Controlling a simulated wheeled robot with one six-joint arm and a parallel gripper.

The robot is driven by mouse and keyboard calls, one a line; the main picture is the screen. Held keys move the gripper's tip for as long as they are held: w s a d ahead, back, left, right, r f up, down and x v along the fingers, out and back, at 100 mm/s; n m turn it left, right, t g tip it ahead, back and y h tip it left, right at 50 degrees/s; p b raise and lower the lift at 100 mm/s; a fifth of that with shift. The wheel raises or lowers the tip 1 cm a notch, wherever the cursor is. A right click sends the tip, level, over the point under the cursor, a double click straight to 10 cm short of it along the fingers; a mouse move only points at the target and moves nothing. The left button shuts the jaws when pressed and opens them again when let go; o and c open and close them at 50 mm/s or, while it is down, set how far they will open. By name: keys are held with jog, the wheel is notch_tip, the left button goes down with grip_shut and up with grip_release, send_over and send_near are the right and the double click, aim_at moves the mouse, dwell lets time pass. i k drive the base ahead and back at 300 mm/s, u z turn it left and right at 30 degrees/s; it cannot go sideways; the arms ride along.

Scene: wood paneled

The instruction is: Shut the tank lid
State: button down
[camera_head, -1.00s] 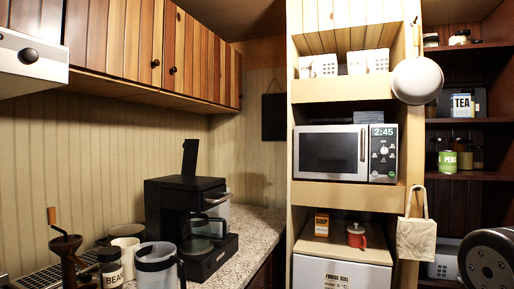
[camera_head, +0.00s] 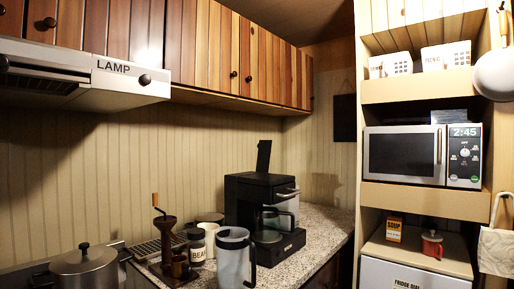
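The black coffee maker (camera_head: 258,215) stands on the speckled counter, with a glass carafe (camera_head: 270,226) in its bay. Its tank lid (camera_head: 263,156) stands up, open, at the top rear of the machine. My gripper does not show in this view.
A clear pitcher (camera_head: 233,262), a bean jar (camera_head: 197,247) and a grinder (camera_head: 166,232) stand in front and left of the coffee maker. A pot (camera_head: 84,268) sits at lower left. A range hood (camera_head: 85,75) and wooden cabinets (camera_head: 210,55) overhang. A microwave (camera_head: 408,155) is at right.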

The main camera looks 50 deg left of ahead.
aim_at(264, 147)
jog(key=u, duration=0.3)
jog(key=i, duration=1)
jog(key=u, duration=0.55)
